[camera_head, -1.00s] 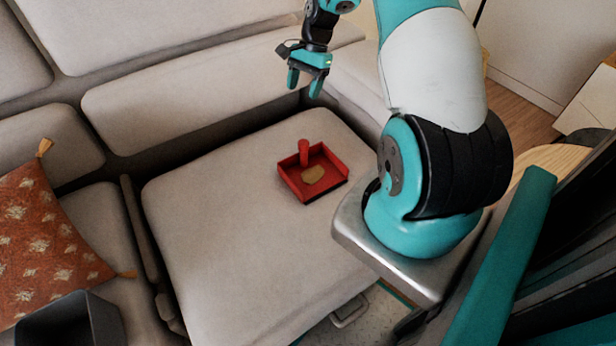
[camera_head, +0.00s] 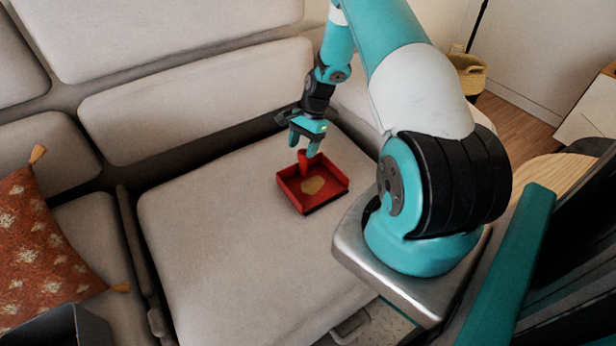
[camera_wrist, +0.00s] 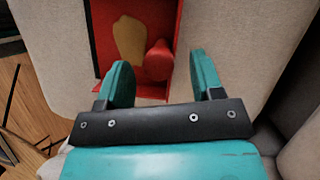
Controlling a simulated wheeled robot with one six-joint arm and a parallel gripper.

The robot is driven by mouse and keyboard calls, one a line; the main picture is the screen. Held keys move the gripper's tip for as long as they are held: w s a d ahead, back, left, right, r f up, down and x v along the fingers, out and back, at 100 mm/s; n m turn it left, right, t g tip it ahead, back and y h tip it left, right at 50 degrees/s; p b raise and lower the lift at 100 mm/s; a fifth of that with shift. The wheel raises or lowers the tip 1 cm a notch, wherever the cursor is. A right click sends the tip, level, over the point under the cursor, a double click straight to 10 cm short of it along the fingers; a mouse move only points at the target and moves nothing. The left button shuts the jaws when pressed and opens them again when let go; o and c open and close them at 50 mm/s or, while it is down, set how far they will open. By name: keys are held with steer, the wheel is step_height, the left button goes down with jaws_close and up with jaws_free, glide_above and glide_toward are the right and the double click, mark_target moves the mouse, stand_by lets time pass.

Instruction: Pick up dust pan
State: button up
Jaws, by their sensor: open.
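The red dust pan (camera_head: 329,194) lies on the grey sofa seat, with a tan patch (camera_head: 312,185) on its floor. Its red handle (camera_head: 303,157) stands up at the pan's far left side. My gripper (camera_head: 305,146) is just above the handle, pointing down, with its fingers close to the handle's top. In the wrist view my gripper (camera_wrist: 160,77) is open, and the round handle end (camera_wrist: 159,58) shows between and a little beyond the two teal fingers. The pan (camera_wrist: 106,32) also shows there. Whether a finger touches the handle I cannot tell.
The sofa seat (camera_head: 235,235) around the pan is clear. Sofa backrests (camera_head: 200,95) rise behind it. An orange patterned cushion (camera_head: 45,240) and a dark grey box (camera_head: 65,328) are at the left. A woven basket (camera_head: 468,75) stands at the back right.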

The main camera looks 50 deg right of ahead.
steer(key=x, duration=0.4)
steer(key=shift+s+f+b, duration=0.15)
steer(key=shift+f+b, duration=0.15)
steer(key=shift+f, duration=0.1)
jaws_close()
steer(key=shift+r, duration=0.2)
